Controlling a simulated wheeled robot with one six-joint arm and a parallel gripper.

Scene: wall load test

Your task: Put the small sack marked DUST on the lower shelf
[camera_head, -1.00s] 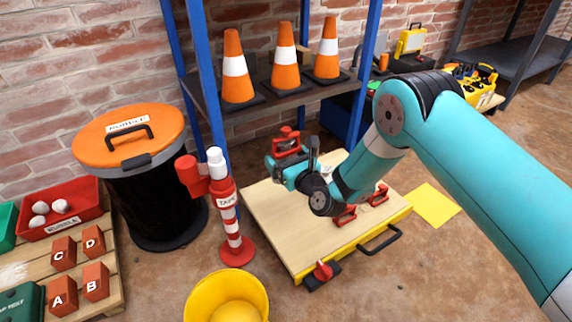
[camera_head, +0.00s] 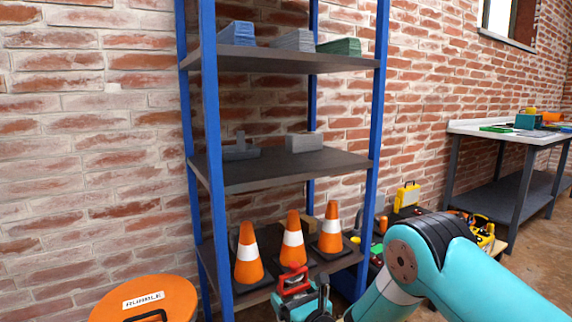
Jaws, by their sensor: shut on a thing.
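My gripper (camera_head: 300,287) is low in the picture, in front of the bottom shelf (camera_head: 255,297) of a blue-posted rack. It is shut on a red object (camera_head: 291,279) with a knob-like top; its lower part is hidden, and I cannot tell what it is. No sack marked DUST can be made out. The bottom shelf carries several orange-and-white cones, among them a left one (camera_head: 248,257), a middle one (camera_head: 293,243) and a right one (camera_head: 331,234). The shelf above it (camera_head: 270,172) holds a dark grey piece (camera_head: 240,149) and a grey block (camera_head: 303,143).
The top shelf (camera_head: 275,62) holds blue, grey and green stacks. An orange-lidded bin (camera_head: 150,299) stands left of the rack. A workbench (camera_head: 510,137) with a lower shelf is at right, and a yellow case (camera_head: 407,196) stands behind my arm. Bare wall lies left of the rack.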

